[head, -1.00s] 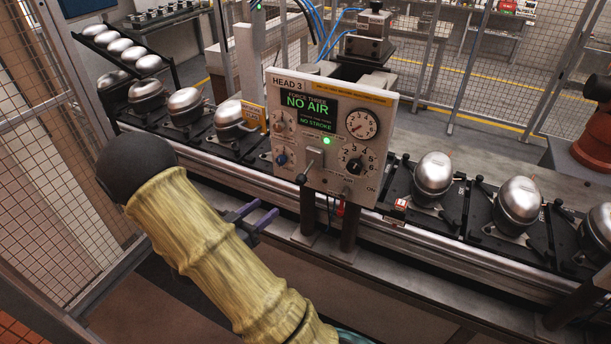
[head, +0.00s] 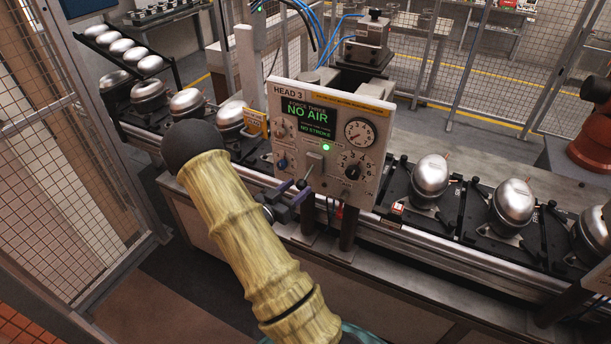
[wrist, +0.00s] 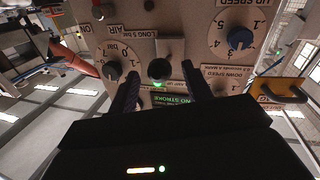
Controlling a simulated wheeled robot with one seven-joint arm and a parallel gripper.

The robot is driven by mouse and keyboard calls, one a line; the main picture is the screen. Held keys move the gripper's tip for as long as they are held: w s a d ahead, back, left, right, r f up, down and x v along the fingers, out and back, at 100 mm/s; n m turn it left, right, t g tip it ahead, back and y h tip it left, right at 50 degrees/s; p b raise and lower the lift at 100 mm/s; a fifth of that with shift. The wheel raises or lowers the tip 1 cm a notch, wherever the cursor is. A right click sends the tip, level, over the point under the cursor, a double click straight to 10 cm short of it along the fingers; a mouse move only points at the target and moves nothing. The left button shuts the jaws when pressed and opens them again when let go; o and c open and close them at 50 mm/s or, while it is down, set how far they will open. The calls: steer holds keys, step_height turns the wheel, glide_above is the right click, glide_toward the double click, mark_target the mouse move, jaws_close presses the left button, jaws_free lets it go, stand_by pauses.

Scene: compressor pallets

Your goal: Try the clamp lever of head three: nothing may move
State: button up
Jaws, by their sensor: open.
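The head three panel (head: 370,190) is an off-white box marked HEAD 3. Its green screen (head: 308,115) reads NO AIR and NO STROKE, and a green lamp (head: 326,147) is lit. The clamp lever (head: 301,184) has a black ball knob and comes out of a slotted plate low on the panel. The knob also shows in the wrist view (wrist: 160,69). My gripper (head: 293,191) is open in front of the panel. In the wrist view its dark purple fingers (wrist: 160,88) stand on either side of the knob, with gaps showing.
The panel carries a gauge (head: 360,132), a large dial (head: 355,165) and smaller knobs close around the lever. Silver compressors (head: 430,175) stand on black pallets along the conveyor on both sides. Mesh fencing (head: 75,130) stands at left.

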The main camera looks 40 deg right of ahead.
mark_target(305, 178)
steer(key=d, duration=0.1)
steer(key=d+p, duration=0.1)
steer(key=d, duration=0.3)
steer(key=shift+w+p, duration=0.3)
steer(key=shift+w, duration=0.1)
steer(key=shift+w+a, duration=0.1)
steer(key=shift+c, duration=0.4)
steer(key=c, duration=0.4)
jaws_close()
